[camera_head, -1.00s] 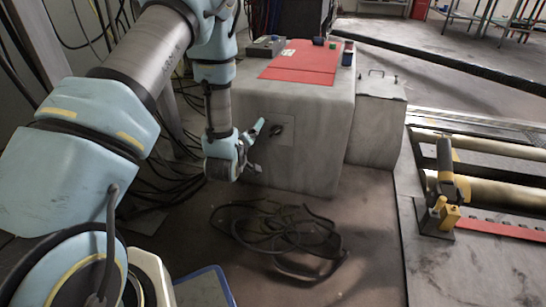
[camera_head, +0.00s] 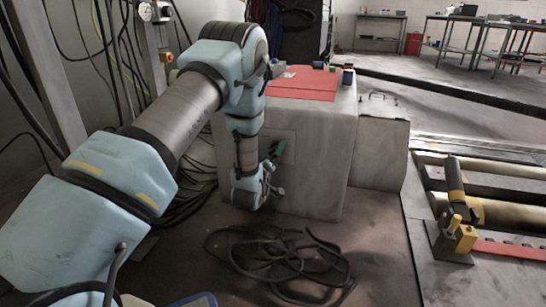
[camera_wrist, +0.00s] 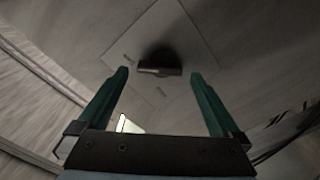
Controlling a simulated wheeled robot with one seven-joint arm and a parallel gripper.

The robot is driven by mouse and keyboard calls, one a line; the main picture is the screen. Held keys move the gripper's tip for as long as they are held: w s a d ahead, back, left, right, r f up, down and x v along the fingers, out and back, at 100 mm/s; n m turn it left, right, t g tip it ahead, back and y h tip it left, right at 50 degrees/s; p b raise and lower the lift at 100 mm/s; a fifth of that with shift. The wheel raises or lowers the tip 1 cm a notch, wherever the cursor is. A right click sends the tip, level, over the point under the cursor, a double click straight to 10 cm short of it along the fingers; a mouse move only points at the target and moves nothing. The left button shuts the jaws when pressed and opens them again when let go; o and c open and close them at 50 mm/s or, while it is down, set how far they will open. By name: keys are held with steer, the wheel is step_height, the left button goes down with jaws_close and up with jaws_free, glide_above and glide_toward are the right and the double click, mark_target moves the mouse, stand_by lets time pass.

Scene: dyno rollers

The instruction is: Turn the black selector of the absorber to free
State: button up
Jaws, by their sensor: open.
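The absorber (camera_head: 312,175) is a large grey box with a red top sheet. The black selector (camera_wrist: 160,62) is a short bar knob on a pale square plate (camera_wrist: 188,32) in the wrist view. The plate also shows at the absorber's front face in the head view, but my gripper hides the selector there. My gripper (camera_wrist: 160,74) is open, with its two green fingers on either side of the selector. The fingers seem short of the knob; I cannot tell the exact gap. Labels on the plate are too small to read. In the head view my gripper (camera_head: 275,151) is at the plate.
A smaller grey box (camera_head: 379,150) with a handle stands right of the absorber. Loose black cable (camera_head: 285,260) lies on the floor in front. Rollers (camera_head: 480,168) and a yellow-black fixture (camera_head: 460,215) are at the right. Small items sit on the absorber's top.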

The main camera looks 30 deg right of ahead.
steer(key=shift+w+d, duration=0.5)
steer(key=shift+w, duration=0.05)
steer(key=shift+c, duration=0.4)
steer(key=c, duration=1.2)
